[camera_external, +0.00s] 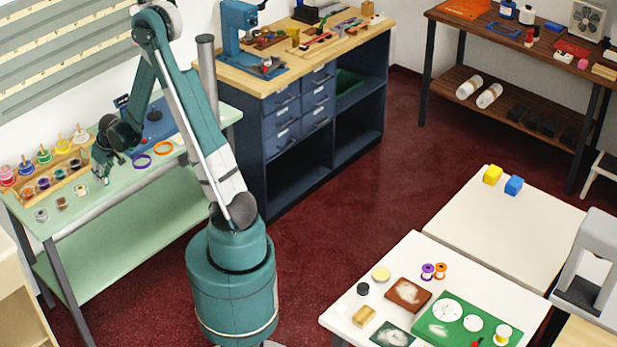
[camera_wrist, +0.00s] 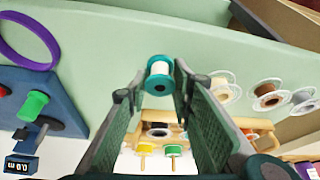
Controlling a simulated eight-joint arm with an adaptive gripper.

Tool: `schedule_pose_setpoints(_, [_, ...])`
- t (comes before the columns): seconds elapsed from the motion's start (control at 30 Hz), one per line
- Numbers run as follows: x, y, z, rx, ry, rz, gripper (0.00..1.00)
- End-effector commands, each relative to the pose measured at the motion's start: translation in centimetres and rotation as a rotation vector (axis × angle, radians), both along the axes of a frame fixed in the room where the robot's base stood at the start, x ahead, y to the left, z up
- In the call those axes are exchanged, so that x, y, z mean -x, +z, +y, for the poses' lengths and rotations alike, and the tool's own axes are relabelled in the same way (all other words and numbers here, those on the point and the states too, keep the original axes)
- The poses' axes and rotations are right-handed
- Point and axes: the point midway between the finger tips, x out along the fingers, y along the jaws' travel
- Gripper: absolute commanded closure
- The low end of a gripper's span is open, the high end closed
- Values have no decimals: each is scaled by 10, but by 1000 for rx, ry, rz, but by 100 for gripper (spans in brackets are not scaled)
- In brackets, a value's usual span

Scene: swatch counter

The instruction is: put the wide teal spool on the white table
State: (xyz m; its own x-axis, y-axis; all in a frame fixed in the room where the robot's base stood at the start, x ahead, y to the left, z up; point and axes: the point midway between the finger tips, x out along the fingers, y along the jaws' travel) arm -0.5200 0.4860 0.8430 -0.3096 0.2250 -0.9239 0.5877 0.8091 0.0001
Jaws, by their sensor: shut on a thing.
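The wide teal spool (camera_wrist: 159,75) has teal flanges and a pale middle, and sits between the fingertips of my gripper (camera_wrist: 158,85) in the wrist view. The gripper is shut on it. In the outside view my gripper (camera_external: 103,172) is over the green table (camera_external: 135,190) at the left, and the spool is too small and covered to make out clearly. Two white tables stand at the right: a near one (camera_external: 400,258) with mats and small objects, and a far one (camera_external: 500,226) with a yellow and a blue block.
A wooden rack (camera_external: 52,185) with several spools stands beside my gripper. Several loose spools (camera_external: 61,203) lie in front of it. A purple ring (camera_external: 141,161), an orange ring (camera_external: 162,148) and a blue device (camera_external: 152,125) are close by. The far white table is mostly clear.

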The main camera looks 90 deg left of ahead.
Motion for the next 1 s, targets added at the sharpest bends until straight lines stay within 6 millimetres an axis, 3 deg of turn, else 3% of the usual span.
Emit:
schedule_pose_setpoints(0.27, [0,19,0,0,0,0,86])
schedule_pose_setpoints(0.8, [0,84,0,0,0,0,86])
schedule_pose_setpoints(1.0, [0,96,0,0,0,0,86])
